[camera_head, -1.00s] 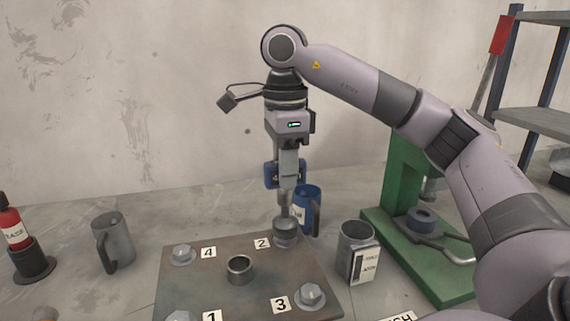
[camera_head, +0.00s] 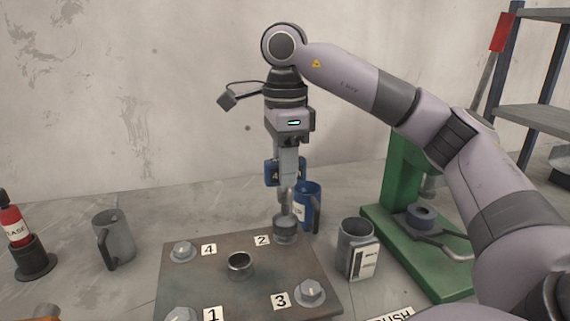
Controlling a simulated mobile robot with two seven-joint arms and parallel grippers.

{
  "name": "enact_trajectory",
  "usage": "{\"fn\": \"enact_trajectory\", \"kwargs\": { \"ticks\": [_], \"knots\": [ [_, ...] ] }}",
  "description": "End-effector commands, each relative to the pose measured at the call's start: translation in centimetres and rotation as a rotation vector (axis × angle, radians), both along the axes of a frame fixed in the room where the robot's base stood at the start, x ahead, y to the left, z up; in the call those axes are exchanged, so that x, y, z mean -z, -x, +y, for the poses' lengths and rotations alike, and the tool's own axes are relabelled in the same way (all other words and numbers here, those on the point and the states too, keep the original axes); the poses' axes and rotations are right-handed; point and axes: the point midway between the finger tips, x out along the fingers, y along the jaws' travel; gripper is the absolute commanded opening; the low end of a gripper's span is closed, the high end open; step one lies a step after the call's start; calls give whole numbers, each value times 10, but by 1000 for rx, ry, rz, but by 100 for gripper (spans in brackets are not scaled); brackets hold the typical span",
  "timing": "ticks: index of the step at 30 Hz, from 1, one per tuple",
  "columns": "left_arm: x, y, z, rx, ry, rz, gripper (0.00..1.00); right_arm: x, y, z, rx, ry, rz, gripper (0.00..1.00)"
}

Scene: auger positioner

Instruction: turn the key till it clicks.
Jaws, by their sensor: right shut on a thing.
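My right gripper (camera_head: 287,184) points straight down and is shut on the key, a tool with a blue part (camera_head: 271,173) and a grey socket (camera_head: 285,229) at its lower end. The tool stands upright. Its socket sits at the plate's corner by label 2 (camera_head: 262,240), over the spot where a bolt would be; that bolt is hidden. The rusty metal plate (camera_head: 215,290) also bears hex bolts by label 4 (camera_head: 183,251), label 3 (camera_head: 310,292) and label 1 (camera_head: 181,315). My left gripper is not in view.
A short ring (camera_head: 240,264) stands mid-plate. A blue mug (camera_head: 309,205) is close behind the socket. A grey cup (camera_head: 356,247) and green press (camera_head: 440,262) stand right. A grey mug (camera_head: 116,238) and red bottle (camera_head: 15,226) stand left.

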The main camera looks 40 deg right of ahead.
Motion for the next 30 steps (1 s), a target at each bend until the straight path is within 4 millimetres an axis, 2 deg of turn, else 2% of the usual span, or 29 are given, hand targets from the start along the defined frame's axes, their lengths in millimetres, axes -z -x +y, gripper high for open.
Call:
{"fn": "enact_trajectory", "kwargs": {
  "ticks": [30],
  "knots": [
    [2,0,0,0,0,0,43,4,0,0,0,0,-4,0]
  ]
}}
